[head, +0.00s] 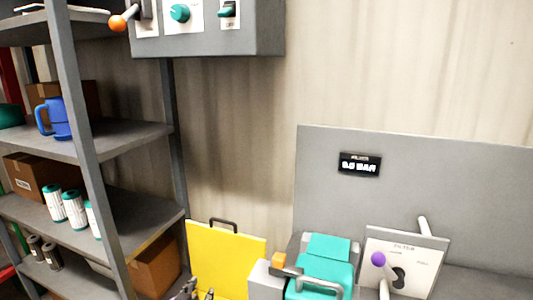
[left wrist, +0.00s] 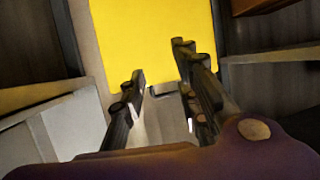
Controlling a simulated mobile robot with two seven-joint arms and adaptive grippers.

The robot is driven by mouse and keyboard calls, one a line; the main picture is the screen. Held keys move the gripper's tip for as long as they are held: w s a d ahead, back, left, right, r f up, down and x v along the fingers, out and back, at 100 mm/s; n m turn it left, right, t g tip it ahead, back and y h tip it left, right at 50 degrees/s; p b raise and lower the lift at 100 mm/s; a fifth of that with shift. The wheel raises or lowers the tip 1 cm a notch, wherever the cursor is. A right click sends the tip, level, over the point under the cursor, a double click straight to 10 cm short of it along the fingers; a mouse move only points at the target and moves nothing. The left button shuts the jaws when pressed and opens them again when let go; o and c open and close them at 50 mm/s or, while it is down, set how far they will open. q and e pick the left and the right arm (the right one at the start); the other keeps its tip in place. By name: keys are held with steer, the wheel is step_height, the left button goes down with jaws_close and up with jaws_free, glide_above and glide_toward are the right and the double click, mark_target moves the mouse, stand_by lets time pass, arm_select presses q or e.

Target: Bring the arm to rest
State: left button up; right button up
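My left gripper (head: 197,292) shows only at the bottom edge of the head view, in front of the yellow panel (head: 228,262). In the left wrist view its two dark fingers (left wrist: 160,72) stand apart with nothing between them. The yellow panel (left wrist: 150,40) fills the space beyond the fingertips; I cannot tell the exact distance. My right gripper is in neither view.
A grey shelf rack (head: 120,140) with a blue mug (head: 58,118), boxes and canisters stands on the left. A grey control box (head: 215,35) hangs above. A teal-topped unit (head: 322,275) and a filter panel (head: 405,262) with a purple-knobbed lever stand at lower right.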

arm_select(q)
steer(key=s+f+g, duration=0.1)
steer(key=s+f, duration=0.4)
steer(key=s, duration=0.8)
steer(key=s+f+g+p, duration=0.1)
steer(key=s+f, duration=0.5)
steer(key=s, duration=0.8)
steer(key=s+a+f+g+y, duration=0.1)
steer(key=s+f+g, duration=0.2)
steer(key=s, duration=1.1)
step_height(320, 180, down, 3)
steer(key=shift+s+f+n, duration=0.2)
steer(key=shift+s+n, duration=0.05)
steer(key=shift+n, duration=0.05)
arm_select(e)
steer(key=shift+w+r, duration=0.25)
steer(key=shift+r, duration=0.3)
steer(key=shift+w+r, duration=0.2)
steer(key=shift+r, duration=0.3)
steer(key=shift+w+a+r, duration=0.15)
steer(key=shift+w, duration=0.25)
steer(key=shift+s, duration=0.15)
